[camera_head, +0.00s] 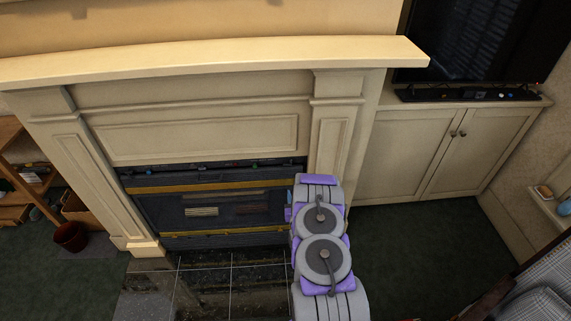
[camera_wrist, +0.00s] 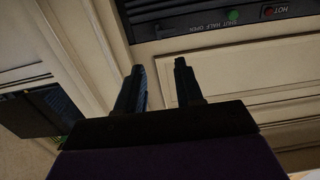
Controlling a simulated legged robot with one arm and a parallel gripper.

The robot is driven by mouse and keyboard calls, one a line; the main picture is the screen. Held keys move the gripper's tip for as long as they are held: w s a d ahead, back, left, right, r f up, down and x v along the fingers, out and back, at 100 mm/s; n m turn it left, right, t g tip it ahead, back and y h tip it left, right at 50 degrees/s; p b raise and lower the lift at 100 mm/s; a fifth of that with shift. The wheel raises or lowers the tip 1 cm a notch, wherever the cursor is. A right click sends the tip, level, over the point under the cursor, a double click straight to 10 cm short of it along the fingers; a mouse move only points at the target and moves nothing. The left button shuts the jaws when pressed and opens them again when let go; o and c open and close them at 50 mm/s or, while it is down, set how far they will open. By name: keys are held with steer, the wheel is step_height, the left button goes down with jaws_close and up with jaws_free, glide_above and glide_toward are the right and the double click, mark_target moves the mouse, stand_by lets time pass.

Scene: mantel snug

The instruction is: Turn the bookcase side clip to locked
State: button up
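I cannot make out the bookcase side clip in either view. A wooden shelf unit (camera_head: 12,160), perhaps the bookcase, shows only in part at the left edge of the head view. My gripper (camera_wrist: 157,65) is open in the wrist view, with a clear gap between its two dark fingers and nothing held. Beyond the fingers is a dark panel (camera_wrist: 205,32) with a slot, a green knob, a red button and lettering that seems to read SHUT, HALF, OPEN and HOT. In the head view my arm hides most of the gripper, in front of the fireplace.
The fireplace (camera_head: 210,208) sits under a cream mantel (camera_head: 220,62). A cream cabinet (camera_head: 410,150) with a television (camera_head: 485,40) stands to the right. A reddish pot (camera_head: 70,236) is on the floor at left. A plaid seat (camera_head: 535,285) fills the lower right. Green carpet is open between.

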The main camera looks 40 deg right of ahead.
steer(key=d, duration=0.1)
steer(key=b, duration=0.3)
glide_toward(291, 164)
steer(key=d+x, duration=0.1)
steer(key=x, duration=0.2)
steer(key=w+b, duration=0.1)
steer(key=w, duration=0.2)
steer(key=shift+w+d, duration=0.1)
steer(key=shift+d, duration=0.1)
steer(key=shift+w+d, duration=0.4)
steer(key=shift+w, duration=0.05)
steer(key=shift+w+d+f+b, duration=0.2)
steer(key=shift+d+b, duration=0.1)
steer(key=shift+d, duration=0.2)
steer(key=shift+a+r, duration=0.1)
steer(key=shift+a, duration=0.1)
steer(key=shift+a+r, duration=0.1)
steer(key=shift+a, duration=0.1)
steer(key=c, duration=0.3)
steer(key=shift+d, duration=0.2)
jaws_close()
